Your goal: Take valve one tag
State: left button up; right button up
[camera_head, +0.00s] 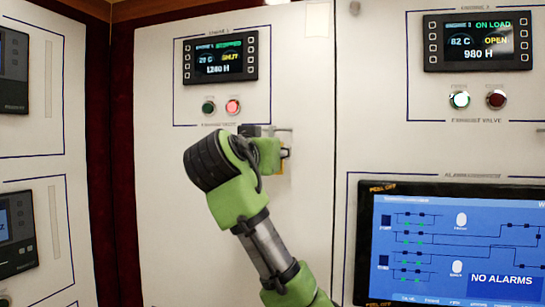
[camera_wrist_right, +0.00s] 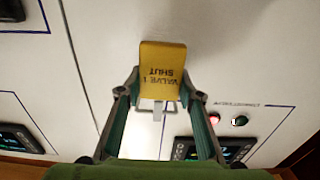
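The yellow valve one tag (camera_wrist_right: 162,68), printed "VALVE 1 SHUT", shows upside down in the right wrist view. It is by a small metal hook or bracket (camera_wrist_right: 157,110) at the panel. My right gripper (camera_wrist_right: 161,88) is open around the tag, one finger at each side edge; I cannot tell whether the fingertips touch it. In the head view my right gripper (camera_head: 268,155) is at the cabinet panel below the left display and hides most of the tag; a yellow sliver (camera_head: 283,160) shows beside it. My left gripper is not in view.
Right are another display (camera_head: 477,40) reading "OPEN" and a large alarm screen (camera_head: 455,245).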

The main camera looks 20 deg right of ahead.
jog(key=shift+d, duration=0.1)
jog(key=shift+c, duration=0.9)
